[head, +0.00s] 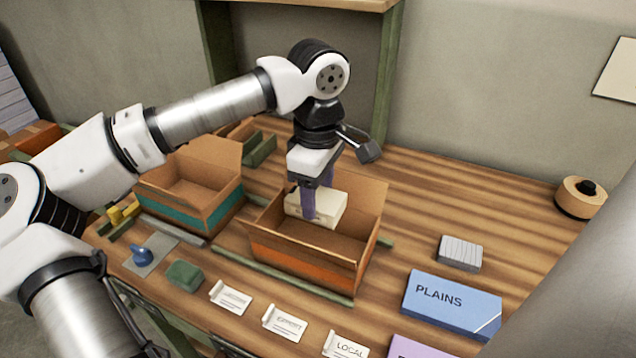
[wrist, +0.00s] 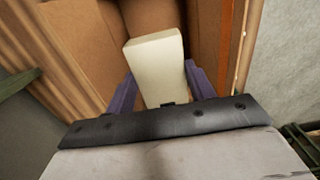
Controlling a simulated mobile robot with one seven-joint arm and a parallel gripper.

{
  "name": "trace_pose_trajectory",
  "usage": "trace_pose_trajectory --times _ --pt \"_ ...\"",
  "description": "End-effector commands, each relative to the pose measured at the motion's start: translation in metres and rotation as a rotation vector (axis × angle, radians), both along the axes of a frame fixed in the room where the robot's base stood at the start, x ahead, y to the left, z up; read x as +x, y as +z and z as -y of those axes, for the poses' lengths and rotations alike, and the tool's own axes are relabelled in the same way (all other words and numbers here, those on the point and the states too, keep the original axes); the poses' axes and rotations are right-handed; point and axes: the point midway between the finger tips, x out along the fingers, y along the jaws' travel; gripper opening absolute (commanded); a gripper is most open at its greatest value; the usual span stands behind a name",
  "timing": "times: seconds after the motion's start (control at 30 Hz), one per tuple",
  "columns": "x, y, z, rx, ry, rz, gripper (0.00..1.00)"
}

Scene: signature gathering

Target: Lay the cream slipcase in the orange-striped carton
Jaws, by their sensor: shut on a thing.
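The cream slipcase (head: 328,209) is a pale block held between the purple fingers of my gripper (head: 318,200). In the head view it is at the opening of the orange-striped carton (head: 300,266), toward its back wall. The carton is open-topped brown cardboard with an orange band along its lower side. In the wrist view the slipcase (wrist: 158,62) stands out between the fingers of my gripper (wrist: 162,92), with brown carton walls (wrist: 200,30) around it. I cannot tell whether the slipcase touches the carton floor. My gripper is shut on it.
A teal-striped carton (head: 196,190) stands open to the left. A blue PLAINS box (head: 452,304), a grey striped block (head: 460,253) and several white cards (head: 285,322) lie right and in front. A green block (head: 184,276) and a round tan container (head: 580,198) are also on the table.

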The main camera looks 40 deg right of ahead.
Motion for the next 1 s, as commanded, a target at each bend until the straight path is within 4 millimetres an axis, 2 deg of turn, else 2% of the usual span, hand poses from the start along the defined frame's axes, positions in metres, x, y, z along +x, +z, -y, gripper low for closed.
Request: trace_pose_trajectory --times 0.03,0.2,0.7,1.0 --pt "0.0 -0.01 0.0 0.0 0.0 0.0 0.32" --pt "0.0 -0.032 0.0 0.0 0.0 0.001 0.32" --pt "0.0 -0.092 0.0 0.0 0.001 0.0 0.32" --pt "0.0 -0.107 0.0 -0.001 0.001 0.001 0.32"
